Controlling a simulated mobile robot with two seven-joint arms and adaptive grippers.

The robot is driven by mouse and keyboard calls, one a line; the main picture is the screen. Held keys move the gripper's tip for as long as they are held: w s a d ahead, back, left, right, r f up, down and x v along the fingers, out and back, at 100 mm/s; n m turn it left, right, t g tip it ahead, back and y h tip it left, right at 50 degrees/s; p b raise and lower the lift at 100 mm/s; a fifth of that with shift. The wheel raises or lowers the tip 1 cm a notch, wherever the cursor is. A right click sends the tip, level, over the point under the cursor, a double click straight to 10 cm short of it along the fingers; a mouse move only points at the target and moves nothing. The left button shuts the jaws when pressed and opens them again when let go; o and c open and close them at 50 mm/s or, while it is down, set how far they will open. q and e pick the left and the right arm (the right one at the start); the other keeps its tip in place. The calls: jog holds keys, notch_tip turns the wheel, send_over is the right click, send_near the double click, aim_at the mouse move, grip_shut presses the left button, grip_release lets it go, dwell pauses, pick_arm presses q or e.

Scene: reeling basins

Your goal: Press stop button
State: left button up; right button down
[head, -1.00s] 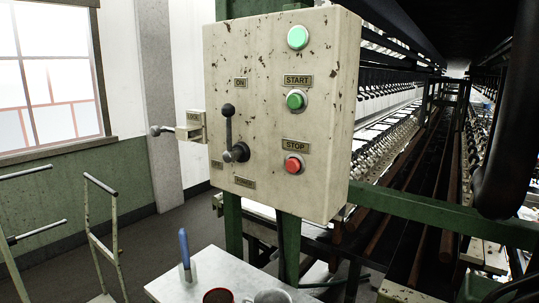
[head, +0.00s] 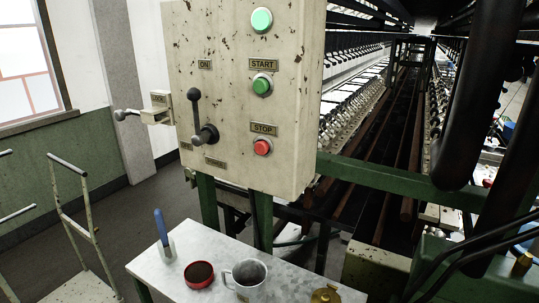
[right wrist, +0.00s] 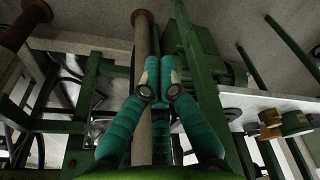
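The stop button (head: 263,147) is a red round button low on the right side of a worn cream control box, just under a STOP label (head: 264,128). It is unobstructed in the head view. The green start button (head: 262,85) is above it. My right gripper (right wrist: 159,72) shows in the right wrist view, with its teal fingers drawn together and nothing seen between them. No button shows in that view. Neither gripper shows in the head view, so their distance from the button cannot be told.
A black lever (head: 197,115) juts from the box left of the stop button. A metal table (head: 215,240) below carries a red-rimmed pot (head: 199,274), a metal mug (head: 247,275) and a blue-handled tool (head: 162,232). A green beam (head: 400,183) and dark tubes (head: 455,110) are at the right.

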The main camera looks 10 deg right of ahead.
jog(key=w+a+r+t+p, duration=0.1)
jog(key=w+r+p, duration=0.2)
jog(key=r, duration=1.5)
jog(key=w+a+r+t+p, duration=0.1)
jog(key=w+r+p, duration=0.3)
jog(key=r, duration=1.3)
jog(key=w+a+r+n+t+y, duration=0.1)
jog(key=w+a+r+n+t, duration=0.25)
jog(key=w+a+r, duration=0.4)
jog(key=w+a+r+n+t, duration=0.3)
jog(key=w+a+r+t, duration=0.15)
jog(key=w+r, duration=0.6)
jog(key=s+a+r+n+t+y, duration=0.1)
jog(key=a+r+n+t, duration=0.1)
jog(key=r, duration=0.7)
jog(key=s+a+r+n+t, duration=0.1)
jog(key=a+r+n+t, duration=0.2)
jog(key=a+r, duration=0.3)
notch_tip(320, 180, up, 4)
jog(key=shift+s+r+t+y+b, duration=0.2)
jog(key=shift+t+y+b, duration=0.2)
jog(key=shift+t, duration=0.5)
jog(key=shift+w, duration=0.15)
